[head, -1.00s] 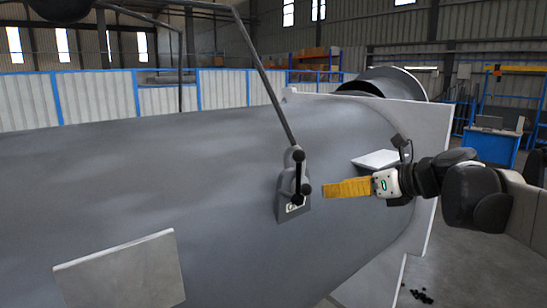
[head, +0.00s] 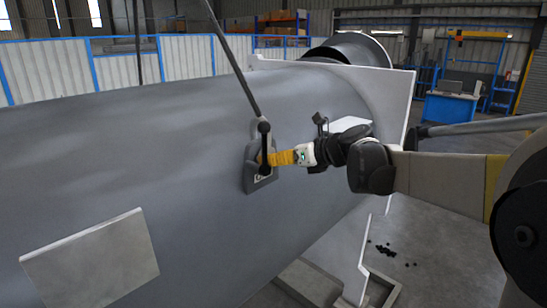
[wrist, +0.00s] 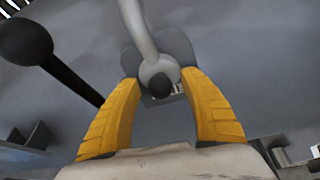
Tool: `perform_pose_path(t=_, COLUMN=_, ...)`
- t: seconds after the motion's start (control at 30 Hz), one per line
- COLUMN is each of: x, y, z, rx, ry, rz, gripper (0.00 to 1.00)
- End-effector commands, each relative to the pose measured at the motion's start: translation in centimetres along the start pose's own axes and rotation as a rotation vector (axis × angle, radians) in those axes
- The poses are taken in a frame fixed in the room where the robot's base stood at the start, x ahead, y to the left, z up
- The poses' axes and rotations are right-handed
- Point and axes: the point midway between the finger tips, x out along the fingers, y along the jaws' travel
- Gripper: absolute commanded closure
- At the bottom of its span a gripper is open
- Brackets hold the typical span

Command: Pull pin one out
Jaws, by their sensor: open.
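The bracket (head: 262,182) is a grey plate on the side of the large grey shell, with a pale label. It carries a grey lever and dark round knobs, one at the top (head: 264,127) and one lower down (head: 266,170). My gripper (head: 266,158) has its yellow fingers at the bracket. In the wrist view my gripper (wrist: 159,80) is open, with a small dark knob (wrist: 160,86) between its fingertips. A larger black ball (wrist: 25,42) on a dark rod is left of the fingers. The label is mostly hidden; I cannot tell which part is pin one.
The grey shell (head: 130,140) fills much of the head view. A pale plate (head: 90,258) stands out from it at lower left. A white flange (head: 395,110) rises behind my arm. A long dark rod (head: 235,65) runs up from the bracket. Small dark pieces (head: 380,250) lie on the floor.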

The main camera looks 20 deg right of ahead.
Motion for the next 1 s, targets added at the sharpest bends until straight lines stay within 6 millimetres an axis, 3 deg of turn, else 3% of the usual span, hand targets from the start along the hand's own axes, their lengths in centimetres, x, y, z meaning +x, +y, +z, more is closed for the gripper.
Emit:
perform_pose_path(t=0.13, x=0.0, y=0.0, z=0.0, rx=0.0, ry=0.0, rz=0.0, gripper=0.49)
perform_pose_path(t=0.3, x=0.0, y=0.0, z=0.0, rx=0.0, ry=0.0, rz=0.0, gripper=0.99)
perform_pose_path(t=0.63, x=-0.2, y=0.0, z=-0.1, rx=0.0, ry=0.0, rz=-0.001, gripper=1.0)
perform_pose_path(t=1.0, x=-2.1, y=-0.1, z=-0.9, rx=-0.001, ry=0.002, rz=-0.001, gripper=1.0)
